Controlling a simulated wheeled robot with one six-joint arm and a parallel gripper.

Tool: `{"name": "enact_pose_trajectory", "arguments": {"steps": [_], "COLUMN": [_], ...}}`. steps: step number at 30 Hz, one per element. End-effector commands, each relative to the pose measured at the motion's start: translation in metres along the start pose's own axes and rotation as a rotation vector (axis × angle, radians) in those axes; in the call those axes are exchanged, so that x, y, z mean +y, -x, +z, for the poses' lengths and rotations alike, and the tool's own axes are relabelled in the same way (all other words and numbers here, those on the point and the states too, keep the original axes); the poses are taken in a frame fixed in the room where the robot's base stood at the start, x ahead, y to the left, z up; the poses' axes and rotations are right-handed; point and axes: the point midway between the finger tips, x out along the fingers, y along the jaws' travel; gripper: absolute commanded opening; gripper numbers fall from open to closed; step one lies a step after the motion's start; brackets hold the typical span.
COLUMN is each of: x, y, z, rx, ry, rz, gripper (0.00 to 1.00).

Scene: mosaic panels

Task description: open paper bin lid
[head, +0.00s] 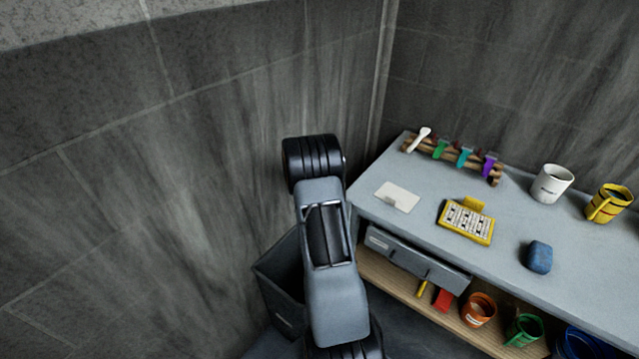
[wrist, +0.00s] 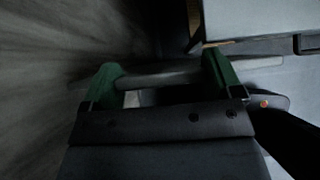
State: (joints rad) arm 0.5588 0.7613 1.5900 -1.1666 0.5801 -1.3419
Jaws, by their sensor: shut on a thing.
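The paper bin (head: 278,293) is a dark grey box on the floor, left of the desk in the head view. My arm covers its right part and most of its top. The gripper is shut on this piece. The dim picture hides the exact contact and how far the lid is tilted. My gripper is hidden behind my arm in the head view.
The grey desk (head: 495,225) stands close on the right, with a drawer (head: 415,262) at its front. On it are a yellow calendar (head: 466,222), a blue lump (head: 539,257) and mugs. A dark wall (head: 150,190) bounds the left.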

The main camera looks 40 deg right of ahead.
Motion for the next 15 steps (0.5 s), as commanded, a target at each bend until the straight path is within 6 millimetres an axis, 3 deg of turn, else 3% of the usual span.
{"name": "enact_pose_trajectory", "arguments": {"steps": [14, 15], "x": [0.0005, 0.0006], "y": [-0.0011, -0.0011], "z": [0.0024, 0.0023], "rx": [-0.003, -0.003], "ry": [0.004, 0.004], "rz": [-0.001, -0.001], "gripper": [0.42, 0.88]}}
